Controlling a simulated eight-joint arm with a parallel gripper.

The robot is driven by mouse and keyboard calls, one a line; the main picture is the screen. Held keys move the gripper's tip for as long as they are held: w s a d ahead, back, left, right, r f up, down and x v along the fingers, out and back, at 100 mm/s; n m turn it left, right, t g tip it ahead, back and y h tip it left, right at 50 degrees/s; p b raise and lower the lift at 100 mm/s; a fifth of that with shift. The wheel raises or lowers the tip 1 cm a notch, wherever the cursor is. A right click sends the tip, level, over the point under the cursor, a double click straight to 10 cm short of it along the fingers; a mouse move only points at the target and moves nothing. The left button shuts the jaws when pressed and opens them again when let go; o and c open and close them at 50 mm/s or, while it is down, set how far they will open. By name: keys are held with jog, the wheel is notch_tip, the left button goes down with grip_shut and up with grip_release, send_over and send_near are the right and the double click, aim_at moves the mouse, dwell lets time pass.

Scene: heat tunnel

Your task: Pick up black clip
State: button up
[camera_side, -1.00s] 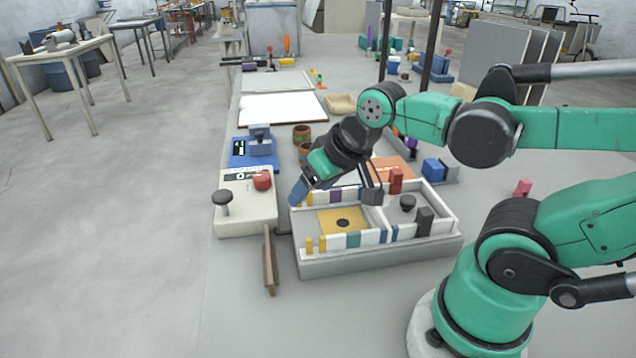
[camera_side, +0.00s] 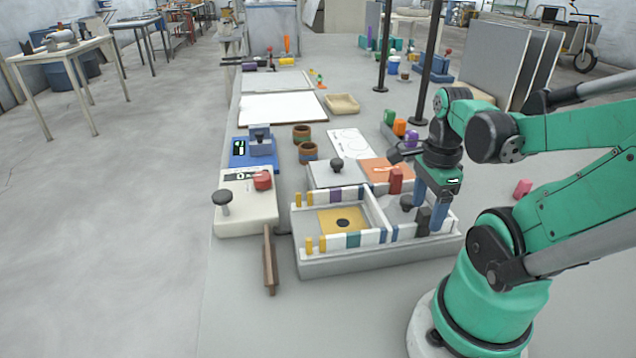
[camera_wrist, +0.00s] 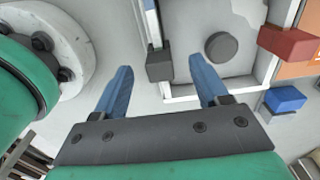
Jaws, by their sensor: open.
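The black clip (camera_side: 423,222) is a dark upright block on the front wall of the white divided tray (camera_side: 380,258), near its right end. In the wrist view the black clip (camera_wrist: 159,66) sits on the tray wall, in the gap between my fingertips in the picture. My gripper (camera_side: 430,208) points down with its blue fingers at the clip, one finger partly behind it in the side view. My gripper (camera_wrist: 161,72) is open and empty in the wrist view. I cannot tell whether either finger touches the clip.
A red clip (camera_side: 396,180) stands on the tray's back wall. A black round knob (camera_side: 407,202) is in the right compartment. Coloured clips line the left compartment.

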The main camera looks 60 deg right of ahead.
jog(key=shift+f, duration=1.25)
grip_shut()
